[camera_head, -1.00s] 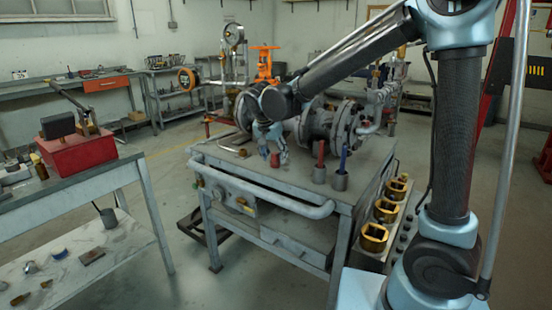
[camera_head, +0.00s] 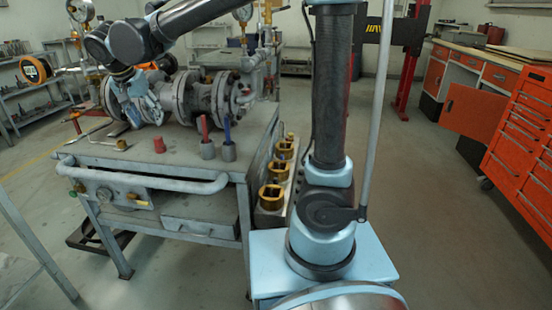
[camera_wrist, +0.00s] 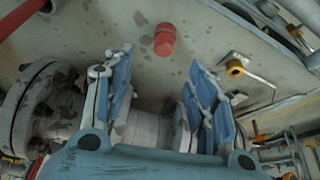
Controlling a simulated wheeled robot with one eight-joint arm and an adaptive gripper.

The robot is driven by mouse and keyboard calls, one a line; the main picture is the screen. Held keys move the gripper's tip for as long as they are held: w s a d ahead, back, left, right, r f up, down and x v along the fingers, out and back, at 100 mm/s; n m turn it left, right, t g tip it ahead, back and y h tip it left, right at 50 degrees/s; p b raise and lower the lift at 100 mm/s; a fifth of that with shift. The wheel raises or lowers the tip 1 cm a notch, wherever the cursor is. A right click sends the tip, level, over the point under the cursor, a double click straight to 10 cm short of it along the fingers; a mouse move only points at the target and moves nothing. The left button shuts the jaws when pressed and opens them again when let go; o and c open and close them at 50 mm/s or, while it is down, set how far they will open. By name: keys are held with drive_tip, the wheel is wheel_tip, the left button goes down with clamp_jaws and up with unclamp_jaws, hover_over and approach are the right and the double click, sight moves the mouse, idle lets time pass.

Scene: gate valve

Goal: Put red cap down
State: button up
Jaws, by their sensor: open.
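The red cap (camera_head: 159,145) stands on the grey workbench (camera_head: 110,155), near its front edge. It also shows in the wrist view (camera_wrist: 165,38), beyond the fingertips and apart from them. My gripper (camera_head: 141,112) is above and slightly left of the cap in the head view. In the wrist view, its blue fingers (camera_wrist: 160,68) are spread open with nothing between them at the tips. The flanged grey valve body (camera_head: 175,95) lies behind the gripper on the bench.
A red rod (camera_head: 204,128) and a blue rod (camera_head: 227,132) stand in grey cups right of the cap. A tube rail (camera_head: 150,184) runs along the bench front. Brass nuts (camera_head: 272,196) sit on a side shelf. An orange tool cabinet (camera_head: 515,140) stands far right.

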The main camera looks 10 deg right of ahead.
drive_tip(key=w+d+f+g, duration=0.1)
drive_tip(key=d+f, duration=0.1)
drive_tip(key=d, duration=1.4)
drive_tip(key=w+d+f+g, duration=0.1)
drive_tip(key=d, duration=1.5)
drive_tip(key=s+d+f+n, duration=0.1)
drive_tip(key=s+d+f, duration=1.3)
drive_tip(key=d, duration=0.3)
drive_tip(key=shift+d+f+y, duration=0.15)
drive_tip(key=shift+d+y, duration=0.1)
drive_tip(key=shift+y, duration=0.05)
